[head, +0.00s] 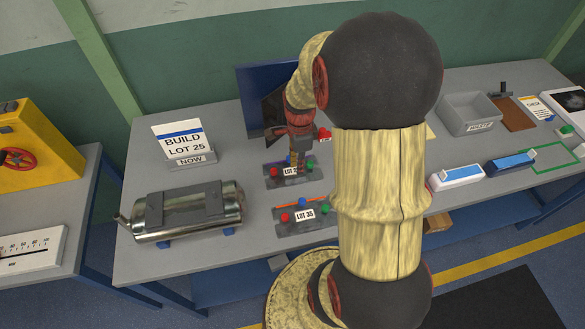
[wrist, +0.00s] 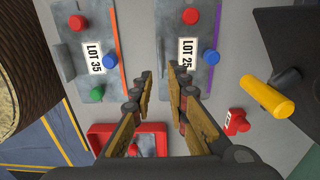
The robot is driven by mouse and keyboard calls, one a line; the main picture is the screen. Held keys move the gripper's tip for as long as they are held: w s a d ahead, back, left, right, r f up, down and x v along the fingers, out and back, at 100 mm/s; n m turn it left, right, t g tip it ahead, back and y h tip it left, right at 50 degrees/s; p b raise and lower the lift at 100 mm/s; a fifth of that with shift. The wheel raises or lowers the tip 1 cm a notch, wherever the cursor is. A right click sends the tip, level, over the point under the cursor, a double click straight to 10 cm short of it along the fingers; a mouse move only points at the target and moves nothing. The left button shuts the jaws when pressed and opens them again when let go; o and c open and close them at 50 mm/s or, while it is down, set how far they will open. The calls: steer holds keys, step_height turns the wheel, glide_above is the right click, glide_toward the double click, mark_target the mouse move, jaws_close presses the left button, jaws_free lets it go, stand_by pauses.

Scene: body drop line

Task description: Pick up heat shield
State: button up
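Two grey plates with coloured knobs, which look like heat shields, lie on the bench. The plate labelled LOT 25 (head: 290,181) has a purple stripe along one edge in the wrist view (wrist: 201,75). The plate labelled LOT 35 (head: 289,221) has an orange stripe; it also shows in the wrist view (wrist: 108,30). I cannot tell the exact gap.
A silver muffler (head: 225,206) rests on blue supports at the left, by the BUILD LOT 25 sign (head: 182,142). A red tray (wrist: 96,133) and a yellow-handled tool (wrist: 268,97) lie near my gripper. A grey waste bin (head: 470,114) stands at the right.

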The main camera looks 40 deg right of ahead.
mark_target(297, 178)
step_height(297, 178, down, 8)
steer(key=shift+w+a+r+b, duration=0.15)
steer(key=shift+b, duration=0.75)
steer(key=c, duration=0.4)
steer(key=shift+r, duration=0.1)
jaws_close()
